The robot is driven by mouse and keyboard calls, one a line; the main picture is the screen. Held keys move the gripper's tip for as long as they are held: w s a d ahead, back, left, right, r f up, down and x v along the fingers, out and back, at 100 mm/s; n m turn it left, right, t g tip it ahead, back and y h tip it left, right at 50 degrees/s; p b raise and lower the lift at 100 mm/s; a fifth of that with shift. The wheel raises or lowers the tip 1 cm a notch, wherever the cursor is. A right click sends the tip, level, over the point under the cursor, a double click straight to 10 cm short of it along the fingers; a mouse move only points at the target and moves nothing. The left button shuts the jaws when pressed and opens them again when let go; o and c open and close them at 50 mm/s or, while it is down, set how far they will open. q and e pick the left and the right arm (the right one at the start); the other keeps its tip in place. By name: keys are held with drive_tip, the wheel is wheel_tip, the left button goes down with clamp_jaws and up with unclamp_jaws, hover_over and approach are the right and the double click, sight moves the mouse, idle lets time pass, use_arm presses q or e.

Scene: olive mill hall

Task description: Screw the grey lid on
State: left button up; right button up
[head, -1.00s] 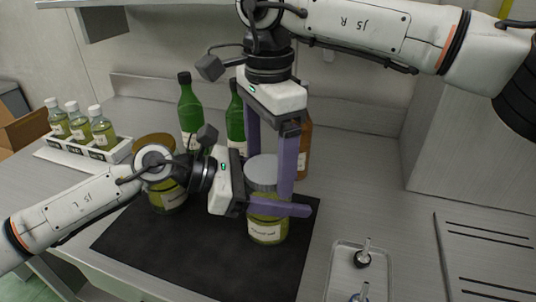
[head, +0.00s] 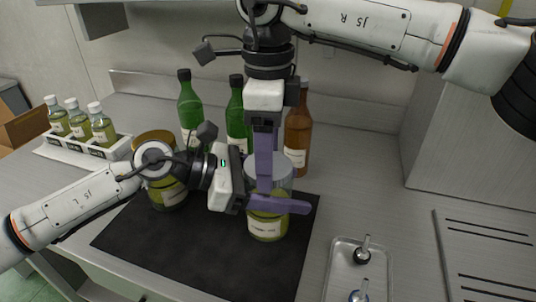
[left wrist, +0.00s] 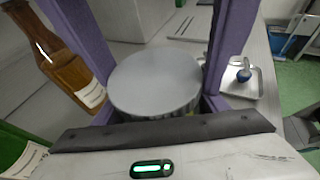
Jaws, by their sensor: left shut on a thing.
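The grey lid (head: 283,172) sits on top of a glass jar (head: 266,228) of green contents on the dark mat. It also shows from above in the left wrist view (left wrist: 155,75). My left gripper (head: 280,205) is shut on the jar below the lid. My right gripper (head: 266,178) points straight down over the lid, seen edge-on, one finger hiding the other. In the left wrist view its purple fingers stand at either side of the lid, very close to its rim; whether they press on it I cannot tell. The lid's far side and thread are hidden.
A second jar (head: 166,195) stands left on the mat (head: 200,250), behind my left arm. Green bottles (head: 190,105) and a brown bottle (head: 298,135) stand behind. A rack (head: 118,152) of small bottles is at left. A metal tray (head: 340,268) lies at front right.

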drive_tip(key=o, duration=1.2)
drive_tip(key=shift+c, duration=0.2)
drive_tip(key=shift+r, duration=0.1)
drive_tip(key=shift+r, duration=2.2)
drive_tip(key=shift+c, duration=0.4)
drive_tip(key=shift+r+n, duration=1.1)
drive_tip(key=shift+r, duration=0.65)
